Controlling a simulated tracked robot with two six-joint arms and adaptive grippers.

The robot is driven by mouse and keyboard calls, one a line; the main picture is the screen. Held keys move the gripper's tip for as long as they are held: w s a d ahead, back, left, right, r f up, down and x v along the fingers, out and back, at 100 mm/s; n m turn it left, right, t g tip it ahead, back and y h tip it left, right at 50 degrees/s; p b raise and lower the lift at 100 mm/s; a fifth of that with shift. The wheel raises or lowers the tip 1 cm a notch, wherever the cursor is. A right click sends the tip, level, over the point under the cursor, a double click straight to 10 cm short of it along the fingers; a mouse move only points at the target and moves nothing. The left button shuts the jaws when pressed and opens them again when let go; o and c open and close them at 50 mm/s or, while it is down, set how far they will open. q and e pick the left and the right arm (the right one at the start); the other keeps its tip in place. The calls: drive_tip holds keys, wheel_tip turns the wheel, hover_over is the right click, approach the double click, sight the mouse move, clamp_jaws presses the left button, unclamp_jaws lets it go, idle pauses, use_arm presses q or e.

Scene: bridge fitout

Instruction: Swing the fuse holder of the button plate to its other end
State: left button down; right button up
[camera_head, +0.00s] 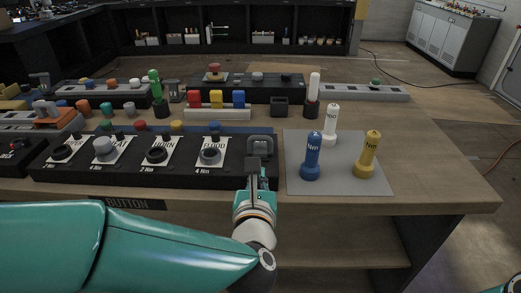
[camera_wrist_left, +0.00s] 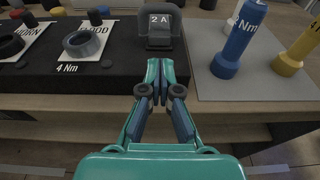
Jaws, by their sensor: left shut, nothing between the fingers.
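The black button plate (camera_head: 222,174) lies along the front of the bench, with several knobs on white labels. The fuse holder (camera_head: 260,143) is a dark grey block at the plate's right end. In the left wrist view the fuse holder (camera_wrist_left: 161,24) shows a "2 A" label and stands just beyond my fingertips. My left gripper (camera_head: 254,170) is shut and empty, directly in front of the fuse holder. In the left wrist view the left gripper (camera_wrist_left: 154,72) has its fingertips together, with a small gap in the picture below the holder; I cannot tell whether they touch it. My right gripper is out of view.
Right of the plate, a grey mat (camera_head: 345,184) carries a blue (camera_head: 312,158), a yellow (camera_head: 367,156) and a white torque driver (camera_head: 331,124).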

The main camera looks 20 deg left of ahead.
sight(260, 150)
use_arm(q)
drive_tip(key=x, duration=0.4)
drive_tip(key=shift+s+a, duration=0.1)
drive_tip(key=shift+w+a+r+p, duration=0.2)
drive_tip(key=shift+w+r+p, duration=0.55)
drive_tip(key=shift+w, duration=0.3)
drive_tip(key=shift+w+a+r, duration=0.15)
drive_tip(key=shift+w+r, duration=0.2)
drive_tip(key=shift+w, duration=0.25)
drive_tip(key=shift+r, duration=0.1)
